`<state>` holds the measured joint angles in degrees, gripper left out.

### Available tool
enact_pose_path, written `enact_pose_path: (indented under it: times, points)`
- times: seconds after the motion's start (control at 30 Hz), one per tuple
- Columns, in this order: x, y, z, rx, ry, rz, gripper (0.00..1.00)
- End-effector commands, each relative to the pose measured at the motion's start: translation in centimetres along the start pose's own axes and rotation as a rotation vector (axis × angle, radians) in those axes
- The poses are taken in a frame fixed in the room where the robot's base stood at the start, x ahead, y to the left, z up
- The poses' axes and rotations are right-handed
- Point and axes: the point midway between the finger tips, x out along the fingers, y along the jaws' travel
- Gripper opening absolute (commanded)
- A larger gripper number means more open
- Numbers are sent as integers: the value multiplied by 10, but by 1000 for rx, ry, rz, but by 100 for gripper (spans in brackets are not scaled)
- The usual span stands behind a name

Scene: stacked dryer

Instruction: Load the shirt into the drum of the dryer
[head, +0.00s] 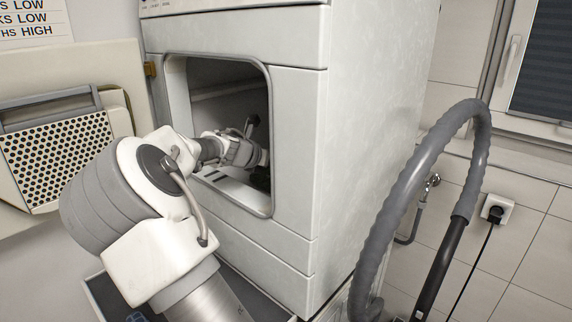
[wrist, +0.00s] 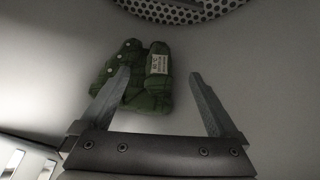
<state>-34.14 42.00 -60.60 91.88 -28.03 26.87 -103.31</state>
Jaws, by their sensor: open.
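The shirt (wrist: 140,75) is a dark green bundle with a white label. In the wrist view it lies on a smooth pale surface inside the drum (wrist: 255,70), below a perforated panel. My gripper (wrist: 158,76) is open, its two fingers spread. The left finger overlaps the shirt in the picture; the right finger is clear of it. I cannot tell whether either finger touches the shirt. In the head view my arm reaches through the square opening of the white dryer (head: 375,140). My fingertips and the shirt cannot be made out in the dark interior there.
The dryer door (head: 70,60), with a perforated panel, stands open at the left. A grey hose (head: 400,190) loops up on the right, near a wall socket (head: 497,208). The perforated panel (wrist: 185,8) is inside the drum.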

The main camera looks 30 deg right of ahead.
Motion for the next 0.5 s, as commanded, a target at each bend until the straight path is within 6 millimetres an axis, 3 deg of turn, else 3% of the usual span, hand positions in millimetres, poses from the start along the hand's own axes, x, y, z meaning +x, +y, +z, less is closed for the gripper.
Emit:
enact_pose_path:
  times: [0.2,0.5]
  points:
    - [-33,1,0,-1,0,2,96]
    - [-44,-1,0,0,0,-2,96]
